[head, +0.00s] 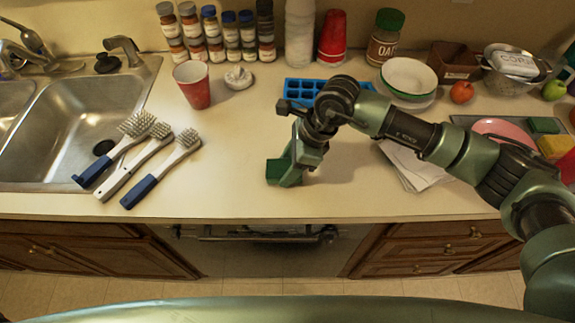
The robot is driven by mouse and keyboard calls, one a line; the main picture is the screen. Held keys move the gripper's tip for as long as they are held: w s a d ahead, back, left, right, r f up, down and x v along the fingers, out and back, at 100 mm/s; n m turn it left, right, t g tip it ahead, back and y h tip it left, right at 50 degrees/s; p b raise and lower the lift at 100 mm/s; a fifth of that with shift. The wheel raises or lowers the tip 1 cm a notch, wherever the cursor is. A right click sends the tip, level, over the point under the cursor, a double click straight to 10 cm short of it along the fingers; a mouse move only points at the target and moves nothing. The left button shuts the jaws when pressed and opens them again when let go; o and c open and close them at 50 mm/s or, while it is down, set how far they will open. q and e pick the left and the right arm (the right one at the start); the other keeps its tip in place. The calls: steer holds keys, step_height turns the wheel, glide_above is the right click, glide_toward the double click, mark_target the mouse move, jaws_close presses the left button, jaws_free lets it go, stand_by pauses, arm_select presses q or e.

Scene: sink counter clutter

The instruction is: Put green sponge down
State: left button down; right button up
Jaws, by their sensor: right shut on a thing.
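My right gripper (290,168) reaches in from the right and points down at the middle of the counter. It is shut on a green sponge (277,171), which shows at the left of the fingers. The sponge is at or just above the counter top (230,180); I cannot tell whether it touches. The fingers and wrist hide part of it. My left gripper is not in view.
Three brushes (157,165) lie left, beside the sink (75,120). A red cup (192,85) and blue ice tray (300,91) stand behind. Papers (412,166) lie right. A tray at far right holds a pink plate (503,130), another green sponge (543,125) and a yellow one (555,146).

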steer(key=shift+f, duration=0.2)
steer(key=o, duration=1.4)
steer(key=shift+o, duration=0.2)
steer(key=shift+r, duration=0.1)
steer(key=shift+r+p, duration=0.3)
steer(key=shift+p, duration=0.2)
steer(key=shift+r+p, duration=0.25)
steer(key=shift+p, duration=0.35)
steer(key=d+r+b, duration=0.2)
steer(key=b, duration=0.1)
steer(key=shift+s+r, duration=0.2)
steer(key=shift+r, duration=0.1)
steer(key=b+v, duration=0.1)
steer(key=v, duration=0.2)
steer(key=shift+s+d+r, duration=0.15)
steer(key=shift+d+r, duration=0.05)
steer(key=shift+s+d+r, duration=0.1)
steer(key=shift+r, duration=0.2)
